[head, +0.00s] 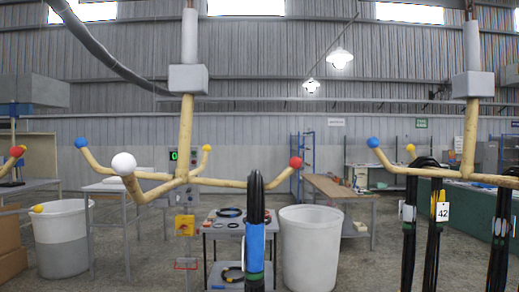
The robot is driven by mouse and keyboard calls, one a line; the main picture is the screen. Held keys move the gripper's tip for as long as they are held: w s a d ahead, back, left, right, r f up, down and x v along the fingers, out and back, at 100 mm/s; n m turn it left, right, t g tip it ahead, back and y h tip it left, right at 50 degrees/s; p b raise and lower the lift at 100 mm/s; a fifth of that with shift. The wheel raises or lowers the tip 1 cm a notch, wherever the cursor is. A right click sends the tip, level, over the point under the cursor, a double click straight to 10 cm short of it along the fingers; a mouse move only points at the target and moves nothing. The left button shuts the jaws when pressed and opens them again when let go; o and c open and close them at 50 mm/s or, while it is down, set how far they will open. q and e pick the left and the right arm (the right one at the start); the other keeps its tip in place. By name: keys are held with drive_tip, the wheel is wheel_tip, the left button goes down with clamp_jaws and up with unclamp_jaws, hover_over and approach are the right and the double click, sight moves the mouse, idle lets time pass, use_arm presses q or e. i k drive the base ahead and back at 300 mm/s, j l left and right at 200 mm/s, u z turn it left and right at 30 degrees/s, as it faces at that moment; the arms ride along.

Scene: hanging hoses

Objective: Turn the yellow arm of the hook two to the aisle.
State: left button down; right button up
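A hanging hook (186,135) in the middle has four wooden arms with coloured ball tips. Its yellow tip (207,148) is on a short arm pointing away to the back, slightly right of the post. The blue tip (81,143) points left, the white tip (124,164) points toward me at left, and the red tip (296,162) points right. A black hose bundle (255,205) with a blue band hangs over the red-tipped arm. No number showing which hook is two is readable on the hooks. Neither gripper is in view.
Another hook (468,140) at right has a blue tip, a yellow tip (410,148) and black hoses tagged 42 (442,211). Part of a third hook (15,155) shows at the left edge. Bins (307,250) (62,245), a cart (228,240) and tables (340,190) stand behind.

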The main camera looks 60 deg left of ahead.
sight(124, 164)
drive_tip(key=k+j+z, duration=0.2)
drive_tip(key=j, duration=0.25)
drive_tip(key=j+z, duration=0.15)
drive_tip(key=j, duration=0.5)
drive_tip(key=k+j, duration=0.15)
drive_tip(key=u, duration=0.1)
drive_tip(key=z, duration=0.1)
